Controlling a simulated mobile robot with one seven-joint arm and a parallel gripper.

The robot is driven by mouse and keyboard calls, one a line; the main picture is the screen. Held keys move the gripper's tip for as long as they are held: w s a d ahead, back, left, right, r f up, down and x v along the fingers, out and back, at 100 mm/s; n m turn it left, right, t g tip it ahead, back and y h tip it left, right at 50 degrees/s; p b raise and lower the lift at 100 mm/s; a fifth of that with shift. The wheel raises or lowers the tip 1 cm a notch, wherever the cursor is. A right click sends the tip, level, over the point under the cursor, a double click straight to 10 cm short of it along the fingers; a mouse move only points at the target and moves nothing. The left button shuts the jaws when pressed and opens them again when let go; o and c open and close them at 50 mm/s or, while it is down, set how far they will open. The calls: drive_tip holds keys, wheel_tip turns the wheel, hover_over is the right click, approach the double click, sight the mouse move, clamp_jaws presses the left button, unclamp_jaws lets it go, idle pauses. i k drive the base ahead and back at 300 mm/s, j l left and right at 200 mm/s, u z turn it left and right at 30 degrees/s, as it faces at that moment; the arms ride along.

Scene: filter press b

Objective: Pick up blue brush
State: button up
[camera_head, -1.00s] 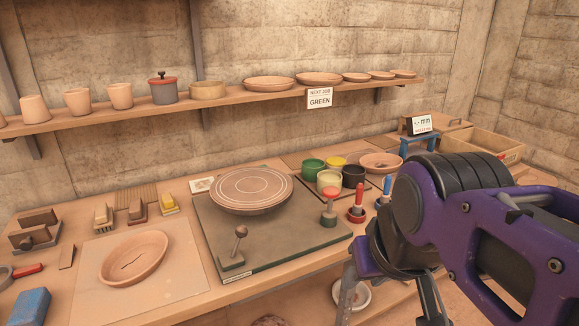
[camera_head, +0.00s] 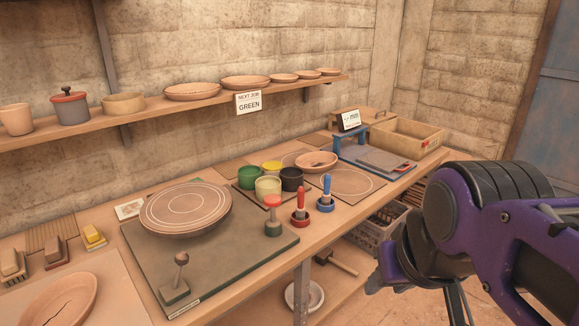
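My gripper's fingertips are not clearly shown; only part of the arm's end is visible at the lower right.
Green, yellow, cream and black pots (camera_head: 268,187) sit behind the brushes. A plate on a turntable (camera_head: 186,208) is to the left. A wooden box (camera_head: 408,137) and a blue stand (camera_head: 345,139) are at the bench's far right. A shelf (camera_head: 160,107) with pottery hangs above.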

sight(326, 197)
drive_tip(key=u, duration=0.45)
drive_tip(key=i+l+u, duration=0.2)
drive_tip(key=l+u, duration=0.15)
drive_tip(key=i+l+u, duration=0.15)
drive_tip(key=l+u, duration=0.15)
drive_tip(key=i+l+u, duration=0.1)
drive_tip(key=l, duration=0.35)
drive_tip(key=i+l+u, duration=0.1)
drive_tip(key=l, duration=0.35)
